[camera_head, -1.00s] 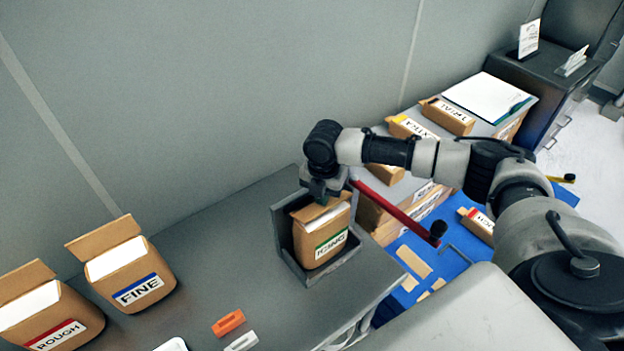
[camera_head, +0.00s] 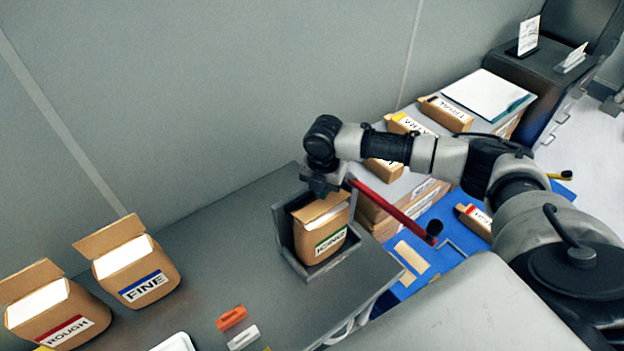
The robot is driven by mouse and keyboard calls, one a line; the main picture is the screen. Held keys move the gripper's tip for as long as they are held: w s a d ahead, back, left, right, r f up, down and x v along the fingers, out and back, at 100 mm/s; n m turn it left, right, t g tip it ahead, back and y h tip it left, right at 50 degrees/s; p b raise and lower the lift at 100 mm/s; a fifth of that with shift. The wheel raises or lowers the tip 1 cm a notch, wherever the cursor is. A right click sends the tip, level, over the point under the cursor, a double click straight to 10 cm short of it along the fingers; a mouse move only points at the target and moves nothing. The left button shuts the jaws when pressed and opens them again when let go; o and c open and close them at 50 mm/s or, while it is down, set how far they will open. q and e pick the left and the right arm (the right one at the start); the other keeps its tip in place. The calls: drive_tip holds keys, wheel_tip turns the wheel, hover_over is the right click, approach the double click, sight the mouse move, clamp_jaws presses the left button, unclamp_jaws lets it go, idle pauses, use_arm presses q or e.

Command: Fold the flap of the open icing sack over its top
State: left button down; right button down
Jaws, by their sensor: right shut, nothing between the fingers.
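The icing sack (camera_head: 318,243), brown with a green-banded ICING label, stands upright in a grey open-fronted holder (camera_head: 285,240) on the counter. Its brown flap (camera_head: 318,209) leans forward over the top, with a strip of white still showing at the opening. My right gripper (camera_head: 322,192) is shut and empty, just above the back of the flap; I cannot tell whether it touches. My left gripper is not in view.
Open FINE (camera_head: 140,288) and ROUGH (camera_head: 65,325) sacks stand at left with flaps up. Orange (camera_head: 231,317) and white (camera_head: 243,337) small pieces lie in front. A red bar (camera_head: 395,210) runs beside the holder. Boxes (camera_head: 447,115) are stacked at right.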

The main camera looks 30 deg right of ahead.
sight(320, 203)
drive_tip(key=shift+w+r+p, duration=0.35)
drive_tip(key=shift+w+r, duration=0.05)
drive_tip(key=shift+r, duration=0.15)
drive_tip(key=shift+f, duration=0.3)
drive_tip(key=shift+f+b, duration=1.55)
drive_tip(key=shift+f, duration=0.95)
wheel_tip(320, 203, up, 3)
drive_tip(key=p, duration=0.2)
drive_tip(key=shift+f+p, duration=0.15)
drive_tip(key=shift+p, duration=0.25)
drive_tip(key=shift+r+p, duration=0.4)
drive_tip(key=shift+r, duration=0.5)
wheel_tip(320, 203, up, 5)
drive_tip(key=shift+f, duration=0.2)
